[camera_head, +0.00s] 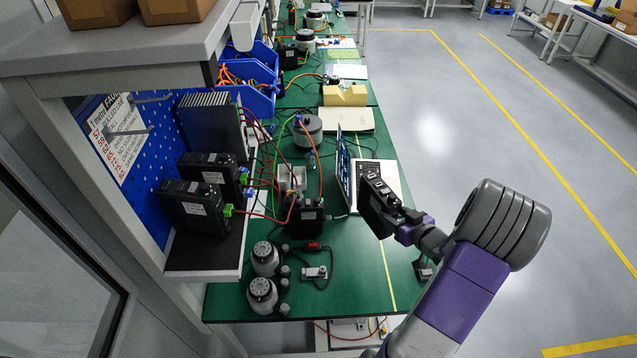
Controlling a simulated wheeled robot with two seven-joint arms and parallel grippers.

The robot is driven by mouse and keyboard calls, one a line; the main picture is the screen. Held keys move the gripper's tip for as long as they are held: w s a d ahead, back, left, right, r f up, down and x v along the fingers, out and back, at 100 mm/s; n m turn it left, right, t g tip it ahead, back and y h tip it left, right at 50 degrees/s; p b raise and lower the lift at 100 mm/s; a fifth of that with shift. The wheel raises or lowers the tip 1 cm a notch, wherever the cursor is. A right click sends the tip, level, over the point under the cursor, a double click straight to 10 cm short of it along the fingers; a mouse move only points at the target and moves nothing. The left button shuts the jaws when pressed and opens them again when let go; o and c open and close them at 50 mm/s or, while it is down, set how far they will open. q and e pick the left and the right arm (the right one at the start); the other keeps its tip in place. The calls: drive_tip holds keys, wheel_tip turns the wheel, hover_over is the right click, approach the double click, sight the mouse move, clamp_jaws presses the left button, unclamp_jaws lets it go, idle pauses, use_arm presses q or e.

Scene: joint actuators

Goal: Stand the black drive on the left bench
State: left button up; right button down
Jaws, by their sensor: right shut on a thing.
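A black drive (374,201) is held by my right gripper (398,222), which is shut on it. The drive is tilted in the picture and appears above the right part of the green-topped left bench (345,282), in front of an open laptop (347,170). Whether it touches anything below cannot be told. My right arm comes in from the lower right. My left gripper is not in view.
Similar black drives (196,207) stand on a side shelf with red wires. Another black unit (304,216) stands on the bench. Two round grey motors (263,293) and a small metal part (314,272) lie near the front. The bench's front right part is mostly clear.

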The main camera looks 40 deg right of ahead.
sight(389, 232)
wheel_tip(389, 232, down, 8)
drive_tip(key=b, duration=0.8)
drive_tip(key=shift+w+f, duration=0.1)
drive_tip(key=shift+w, duration=0.05)
wheel_tip(389, 232, down, 10)
drive_tip(key=b, duration=0.3)
drive_tip(key=shift+f, duration=0.15)
drive_tip(key=shift+c, duration=2.1)
unclamp_jaws()
drive_tip(key=p+v, duration=0.1)
drive_tip(key=v, duration=1.1)
drive_tip(key=shift+p, duration=0.4)
